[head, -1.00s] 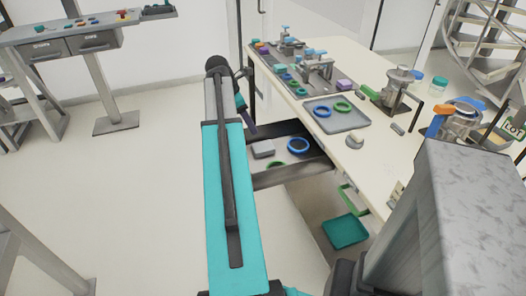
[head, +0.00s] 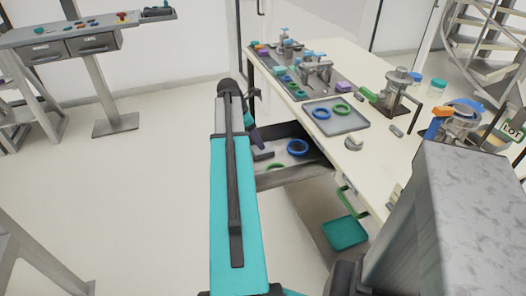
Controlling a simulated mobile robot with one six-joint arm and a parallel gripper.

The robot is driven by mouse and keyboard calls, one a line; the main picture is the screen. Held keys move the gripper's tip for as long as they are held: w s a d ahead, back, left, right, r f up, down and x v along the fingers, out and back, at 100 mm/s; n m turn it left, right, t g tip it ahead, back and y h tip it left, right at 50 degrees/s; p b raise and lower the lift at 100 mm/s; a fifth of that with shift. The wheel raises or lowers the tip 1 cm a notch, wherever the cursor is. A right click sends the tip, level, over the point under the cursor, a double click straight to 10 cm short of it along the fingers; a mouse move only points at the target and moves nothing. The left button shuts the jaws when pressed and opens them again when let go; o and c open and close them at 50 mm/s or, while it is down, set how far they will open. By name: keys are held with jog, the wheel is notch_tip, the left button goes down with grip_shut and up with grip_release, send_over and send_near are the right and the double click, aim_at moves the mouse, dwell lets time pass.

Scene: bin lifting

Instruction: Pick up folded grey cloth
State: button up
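The folded grey cloth (head: 264,155) lies in the open drawer (head: 284,180) under the white table, at the drawer's left side. Only a small part of it shows in the head view, because my arm's end covers the rest. My gripper (head: 257,141) points down just above the cloth, at the drawer's left edge. Its fingers are small and dark here, so I cannot tell whether they are open or touch the cloth.
The drawer also holds a blue ring (head: 297,147) and a green ring (head: 275,167). On the table (head: 375,155) stand a grey tray (head: 336,117) with two rings and a metal device (head: 397,92). A teal tray (head: 345,232) lies below.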

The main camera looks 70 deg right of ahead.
jog(key=shift+s+d+f, duration=0.1)
jog(key=shift+f, duration=0.2)
jog(key=shift+x, duration=2.6)
jog(key=shift+f, duration=0.1)
jog(key=c, duration=0.7)
notch_tip(320, 180, up, 18)
jog(key=shift+r, duration=0.1)
